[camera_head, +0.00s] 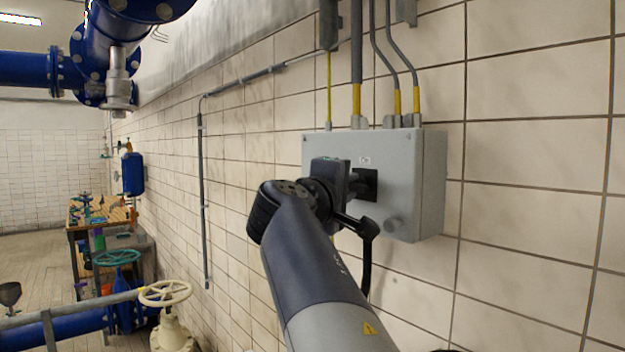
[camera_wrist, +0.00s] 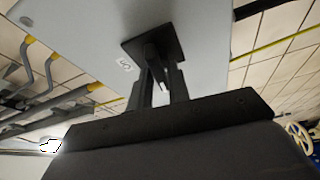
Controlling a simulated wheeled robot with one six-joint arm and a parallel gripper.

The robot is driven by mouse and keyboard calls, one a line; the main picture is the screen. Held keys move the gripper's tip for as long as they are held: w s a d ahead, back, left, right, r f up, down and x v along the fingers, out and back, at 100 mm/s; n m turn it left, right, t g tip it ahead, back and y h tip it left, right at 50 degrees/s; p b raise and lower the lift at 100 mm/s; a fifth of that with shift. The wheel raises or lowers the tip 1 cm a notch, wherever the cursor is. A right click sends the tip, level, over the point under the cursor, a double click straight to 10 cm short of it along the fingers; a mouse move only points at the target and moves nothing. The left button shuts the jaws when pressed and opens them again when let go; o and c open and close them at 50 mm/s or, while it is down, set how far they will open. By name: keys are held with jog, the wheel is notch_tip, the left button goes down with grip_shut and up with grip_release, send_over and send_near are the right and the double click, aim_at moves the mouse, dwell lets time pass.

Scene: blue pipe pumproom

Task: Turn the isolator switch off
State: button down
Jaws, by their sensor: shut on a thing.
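The isolator switch sits on a grey wall box (camera_head: 405,165), with a black square plate (camera_head: 369,184) on the box front. In the wrist view the plate (camera_wrist: 170,38) carries a dark handle (camera_wrist: 154,54) that sticks out from it. My gripper (camera_head: 355,184) reaches the plate from the left in the head view. In the wrist view my gripper (camera_wrist: 158,75) has one finger on each side of the handle and is shut on it. My arm and gripper hide much of the handle in the head view, and its exact angle is hard to tell.
Conduits with yellow ends (camera_head: 356,95) enter the box from above. A cream handwheel valve (camera_head: 170,294) and blue pipes (camera_head: 75,325) stand at lower left. The tiled wall right of the box is clear.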

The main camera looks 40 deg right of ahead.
jog(key=shift+n, duration=0.4)
jog(key=c, duration=1.5)
grip_release()
jog(key=b+v, duration=0.1)
jog(key=v, duration=0.2)
jog(key=b+v, duration=0.1)
jog(key=v, duration=0.3)
jog(key=b+v, duration=0.1)
jog(key=v, duration=0.2)
jog(key=shift+s+a+r+b, duration=0.2)
jog(key=shift+a+b, duration=0.15)
jog(key=shift+w+d, duration=0.1)
